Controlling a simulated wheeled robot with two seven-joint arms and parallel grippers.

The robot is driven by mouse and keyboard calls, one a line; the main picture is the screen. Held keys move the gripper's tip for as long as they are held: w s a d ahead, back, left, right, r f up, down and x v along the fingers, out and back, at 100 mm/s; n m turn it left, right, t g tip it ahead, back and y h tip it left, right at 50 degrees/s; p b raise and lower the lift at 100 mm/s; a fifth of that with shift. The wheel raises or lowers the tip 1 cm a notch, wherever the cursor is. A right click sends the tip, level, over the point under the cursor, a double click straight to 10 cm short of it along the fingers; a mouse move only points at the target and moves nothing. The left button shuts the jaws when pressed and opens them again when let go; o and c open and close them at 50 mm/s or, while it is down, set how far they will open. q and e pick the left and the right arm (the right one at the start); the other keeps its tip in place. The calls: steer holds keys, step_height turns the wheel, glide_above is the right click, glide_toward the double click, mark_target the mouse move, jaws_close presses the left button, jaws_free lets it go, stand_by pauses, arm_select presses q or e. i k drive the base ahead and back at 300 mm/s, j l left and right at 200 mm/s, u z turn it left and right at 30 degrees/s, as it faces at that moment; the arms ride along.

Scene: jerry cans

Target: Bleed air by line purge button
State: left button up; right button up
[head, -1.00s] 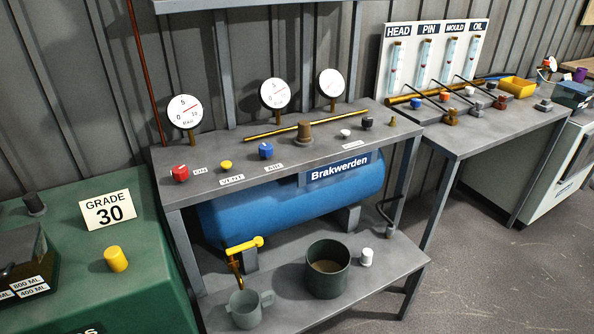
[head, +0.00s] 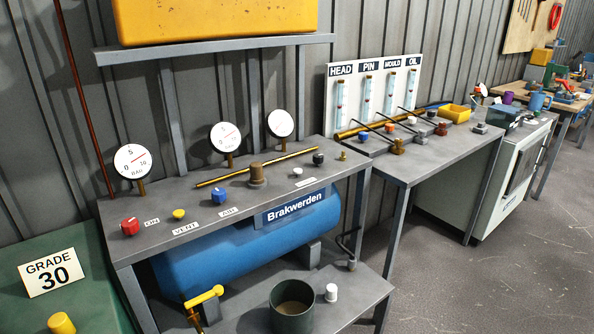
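A grey bench (head: 230,208) above a blue Brakwerden tank (head: 215,247) carries several buttons or knobs. A red one (head: 130,227) is at the left, then a small yellow one (head: 179,214) by a VENT label and a blue one (head: 218,196) by another label. A small white button (head: 297,171) with a label too small to read and a black knob (head: 318,158) are at the right. I cannot tell which is the line purge button. Three round gauges (head: 225,137) stand behind. Neither gripper is in view.
A yellow-handled valve (head: 204,296), a dark green pot (head: 292,308) and a white cap-like piece (head: 331,292) are on the lower shelf. A bench with HEAD, PIN, MOULD and OIL tubes (head: 375,95) stands right. Floor (head: 480,260) is clear at lower right.

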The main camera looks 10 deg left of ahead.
mark_target(297, 171)
steer(key=i+l+u, duration=0.3)
steer(key=l, duration=0.35)
steer(key=i+l+u, duration=0.35)
steer(key=l, duration=0.35)
steer(key=i+l+u, duration=0.15)
steer(key=l, duration=0.25)
steer(key=i+l+u, duration=0.15)
steer(key=l, duration=0.25)
steer(key=i+l+u, duration=0.15)
steer(key=l, duration=0.25)
